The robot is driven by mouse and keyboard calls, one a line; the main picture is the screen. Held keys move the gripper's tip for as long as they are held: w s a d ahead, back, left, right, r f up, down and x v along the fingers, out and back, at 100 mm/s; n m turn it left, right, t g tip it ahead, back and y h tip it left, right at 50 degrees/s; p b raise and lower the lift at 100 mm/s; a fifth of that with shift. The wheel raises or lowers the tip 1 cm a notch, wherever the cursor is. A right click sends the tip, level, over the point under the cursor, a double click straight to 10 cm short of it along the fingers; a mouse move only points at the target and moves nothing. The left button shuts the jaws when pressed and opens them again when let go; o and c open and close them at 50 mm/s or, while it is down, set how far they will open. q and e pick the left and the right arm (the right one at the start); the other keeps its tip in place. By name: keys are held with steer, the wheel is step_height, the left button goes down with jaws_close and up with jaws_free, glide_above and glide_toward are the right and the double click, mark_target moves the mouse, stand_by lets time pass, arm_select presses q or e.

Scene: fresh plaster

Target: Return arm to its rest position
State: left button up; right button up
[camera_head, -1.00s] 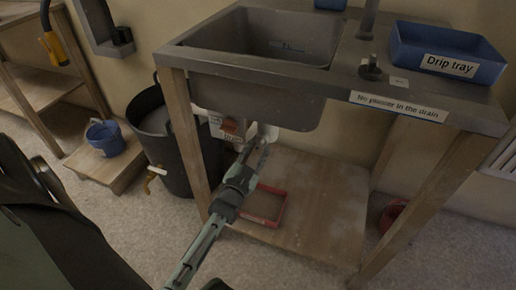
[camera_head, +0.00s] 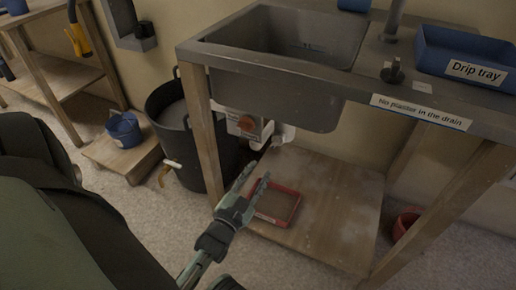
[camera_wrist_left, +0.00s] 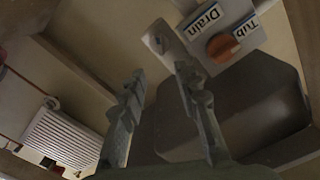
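My left gripper (camera_head: 252,186) is in the middle of the head view, in front of the sink stand and below the basin. Its two fingers are apart with nothing between them. The fingers also show apart in the left wrist view (camera_wrist_left: 158,95). A valve box with an orange-red knob (camera_head: 246,123) is under the sink (camera_head: 275,85), beyond the fingertips. In the left wrist view the orange knob (camera_wrist_left: 222,47) sits between labels reading Drain and Tub. My right gripper is not in view.
A black bin (camera_head: 172,125) stands left of the stand's front leg. A red tray (camera_head: 276,204) lies on the wooden lower shelf (camera_head: 325,220). A blue bucket (camera_head: 124,128) sits on a low wooden platform at left. A blue drip tray (camera_head: 465,60) is on the counter.

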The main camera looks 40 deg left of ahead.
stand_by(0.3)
arm_select(q)
steer(key=s+d+f+n+g+h, duration=0.1)
steer(key=s+d+f+g+h, duration=0.25)
steer(key=f+g, duration=0.5)
steer(key=s+d+f+g, duration=0.1)
steer(key=s+g, duration=0.2)
steer(key=s, duration=0.2)
steer(key=s+d+f+g+p, duration=0.1)
steer(key=s+d+g, duration=0.1)
steer(key=s, duration=0.4)
steer(key=shift+s+d+f+n+g, duration=0.25)
steer(key=shift+f+n+g, duration=0.1)
steer(key=shift+g, duration=0.1)
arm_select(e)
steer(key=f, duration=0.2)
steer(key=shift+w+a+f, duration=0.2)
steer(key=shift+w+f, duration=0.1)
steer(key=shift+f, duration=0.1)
arm_select(q)
steer(key=shift+y, duration=0.25)
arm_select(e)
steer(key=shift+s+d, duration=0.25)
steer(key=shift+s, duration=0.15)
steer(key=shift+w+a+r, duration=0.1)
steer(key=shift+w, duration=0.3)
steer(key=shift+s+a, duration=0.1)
